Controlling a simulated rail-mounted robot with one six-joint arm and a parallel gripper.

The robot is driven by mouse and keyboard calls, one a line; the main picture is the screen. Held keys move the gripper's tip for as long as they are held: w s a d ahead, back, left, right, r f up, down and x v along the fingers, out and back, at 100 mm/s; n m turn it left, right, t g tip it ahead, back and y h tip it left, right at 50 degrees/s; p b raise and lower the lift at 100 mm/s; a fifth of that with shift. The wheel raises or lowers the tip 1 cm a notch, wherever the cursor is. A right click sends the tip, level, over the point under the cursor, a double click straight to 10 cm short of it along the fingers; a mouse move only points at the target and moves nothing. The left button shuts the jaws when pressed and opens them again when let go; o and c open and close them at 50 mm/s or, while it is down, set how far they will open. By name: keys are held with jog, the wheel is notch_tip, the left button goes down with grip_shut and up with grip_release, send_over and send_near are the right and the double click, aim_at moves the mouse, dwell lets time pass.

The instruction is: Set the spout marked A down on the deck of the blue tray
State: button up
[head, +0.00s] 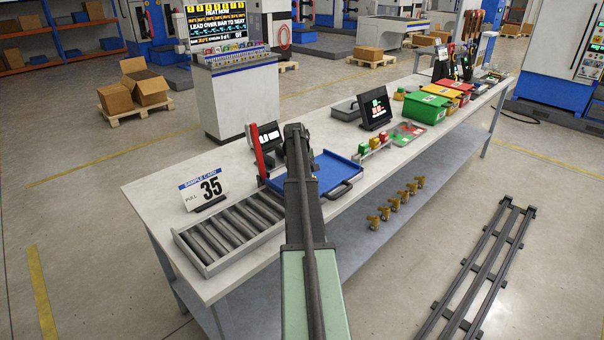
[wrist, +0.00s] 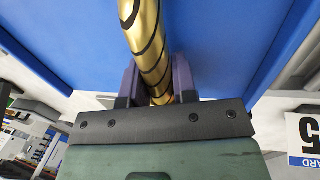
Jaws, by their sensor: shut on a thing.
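The blue tray (head: 335,172) lies on the bench behind my arm in the head view, with a dark handle at its near right. Its blue surface (wrist: 225,45) fills the top of the wrist view. My gripper (wrist: 157,78) is shut on a gold spout (wrist: 145,35) with dark curved bands, which shows between the two purple fingers and runs up out of the frame. No letter A can be read on it. In the head view my arm hides the gripper and the spout. I cannot tell whether the spout touches the deck.
A roller strip (head: 232,232) and a sample card (head: 203,190) are left of the tray. A red upright bar (head: 258,152) and a small screen (head: 267,136) stand by its back left. Coloured blocks (head: 375,143) are to its right.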

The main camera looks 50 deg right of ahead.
jog(key=shift+r, duration=0.1)
jog(key=o, duration=1)
jog(key=shift+o, duration=0.4)
jog(key=o, duration=0.5)
notch_tip(320, 180, up, 7)
jog(key=p, duration=0.7)
jog(key=shift+r, duration=0.1)
